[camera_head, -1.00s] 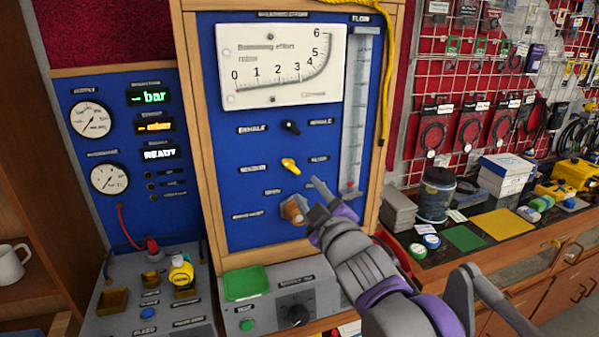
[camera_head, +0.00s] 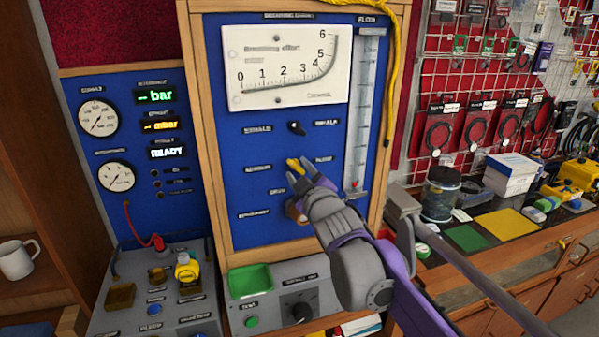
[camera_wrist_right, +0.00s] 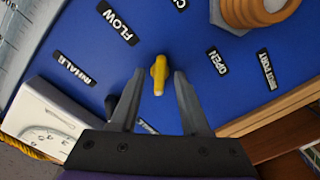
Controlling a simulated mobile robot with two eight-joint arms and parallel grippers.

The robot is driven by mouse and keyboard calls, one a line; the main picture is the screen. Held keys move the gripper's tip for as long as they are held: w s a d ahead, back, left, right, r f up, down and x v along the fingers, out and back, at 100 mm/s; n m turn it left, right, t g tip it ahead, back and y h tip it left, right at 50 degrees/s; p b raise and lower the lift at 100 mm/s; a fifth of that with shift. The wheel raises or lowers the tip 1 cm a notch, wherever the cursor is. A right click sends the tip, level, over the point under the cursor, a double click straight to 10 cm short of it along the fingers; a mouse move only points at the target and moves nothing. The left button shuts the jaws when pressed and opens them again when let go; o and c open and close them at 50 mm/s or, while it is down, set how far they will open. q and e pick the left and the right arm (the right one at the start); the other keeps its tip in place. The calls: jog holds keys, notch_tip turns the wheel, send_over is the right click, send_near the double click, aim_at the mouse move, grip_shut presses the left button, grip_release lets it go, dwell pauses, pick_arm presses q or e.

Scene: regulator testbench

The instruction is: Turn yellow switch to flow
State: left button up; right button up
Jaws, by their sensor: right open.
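The yellow switch (camera_head: 292,164) is a small lever on the blue panel (camera_head: 262,190), left of my right gripper's tips in the head view. My right gripper (camera_head: 306,171) is open at the switch and covers part of it. In the right wrist view, the yellow switch (camera_wrist_right: 159,76) stands between the two spread fingertips of the gripper (camera_wrist_right: 158,73), with a visible gap on each side. A FLOW label (camera_wrist_right: 118,27) is up and left of the switch there, and an OPEN label (camera_wrist_right: 216,62) is to its right. My left gripper is not seen.
A black switch (camera_head: 297,128) sits above the yellow one. A brass fitting (camera_head: 293,211) is below, partly hidden by my gripper. A glass flow tube (camera_head: 365,110) stands at the panel's right. A grey control box (camera_head: 275,308) lies below.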

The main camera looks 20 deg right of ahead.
grip_shut()
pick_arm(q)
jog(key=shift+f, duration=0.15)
pick_arm(e)
jog(key=shift+m, duration=0.3)
jog(key=m+b, duration=0.1)
jog(key=m, duration=0.2)
jog(key=shift+f+m, duration=0.1)
jog(key=shift+m, duration=0.2)
jog(key=m+b, duration=0.1)
jog(key=m, duration=0.3)
jog(key=shift+m, duration=0.3)
jog(key=m, duration=0.4)
jog(key=shift+a+m+b, duration=0.1)
jog(key=shift+m+b, duration=0.2)
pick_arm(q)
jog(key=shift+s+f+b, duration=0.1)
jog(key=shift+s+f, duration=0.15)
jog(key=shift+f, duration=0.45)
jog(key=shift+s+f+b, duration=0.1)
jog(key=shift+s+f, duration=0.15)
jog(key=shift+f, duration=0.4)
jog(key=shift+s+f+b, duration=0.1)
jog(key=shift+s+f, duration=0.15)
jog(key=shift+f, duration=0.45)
pick_arm(e)
jog(key=shift+m, duration=2.2)
